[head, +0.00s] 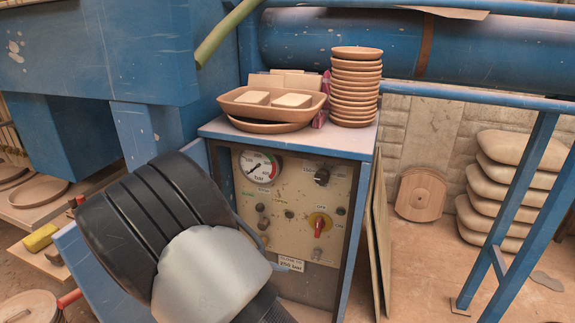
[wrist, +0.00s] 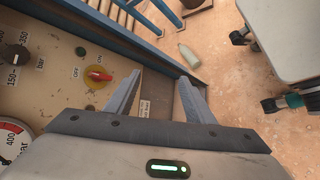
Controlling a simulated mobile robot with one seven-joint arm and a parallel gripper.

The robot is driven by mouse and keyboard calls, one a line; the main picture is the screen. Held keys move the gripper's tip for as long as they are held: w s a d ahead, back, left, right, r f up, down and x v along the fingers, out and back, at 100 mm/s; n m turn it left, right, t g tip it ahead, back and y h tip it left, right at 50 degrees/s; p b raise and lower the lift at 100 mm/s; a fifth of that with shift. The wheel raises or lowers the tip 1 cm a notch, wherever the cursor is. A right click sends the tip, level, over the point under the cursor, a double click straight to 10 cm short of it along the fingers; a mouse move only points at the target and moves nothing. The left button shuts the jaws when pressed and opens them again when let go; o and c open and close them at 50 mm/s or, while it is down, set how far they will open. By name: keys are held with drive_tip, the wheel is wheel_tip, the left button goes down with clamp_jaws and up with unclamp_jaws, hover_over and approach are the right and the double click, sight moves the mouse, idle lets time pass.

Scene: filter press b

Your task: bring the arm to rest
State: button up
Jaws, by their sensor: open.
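A red switch (wrist: 99,75) on a yellow plate shows left of the fingers. The same red switch (head: 319,226) shows in the head view. I cannot tell whether the fingers touch the cabinet.
A stack of clay dishes (head: 356,90) and a tray with pale blocks (head: 272,106) stand on the cabinet. A blue frame post (head: 520,200) is at the right. In the wrist view a pale bottle (wrist: 189,56) lies on the floor near a wheeled unit (wrist: 285,40).

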drive_tip(key=s+d+r+m+g+y, duration=0.2)
drive_tip(key=s+d+r+m+y, duration=0.1)
drive_tip(key=d+r, duration=0.35)
drive_tip(key=s+d+r+m+g+y, duration=0.1)
drive_tip(key=s+d+r+m+y, duration=0.2)
drive_tip(key=d+r, duration=0.35)
drive_tip(key=s+d+r+m+t+y, duration=0.2)
drive_tip(key=s+r+m, duration=0.1)
drive_tip(key=s+r, duration=0.3)
drive_tip(key=s+d+r+m+t+y, duration=0.2)
drive_tip(key=s+d+r, duration=0.1)
drive_tip(key=s+r, duration=0.3)
wheel_tip(320, 180, up, 18)
drive_tip(key=p, duration=1.9)
drive_tip(key=shift+s+a, duration=0.15)
drive_tip(key=shift+a, duration=0.1)
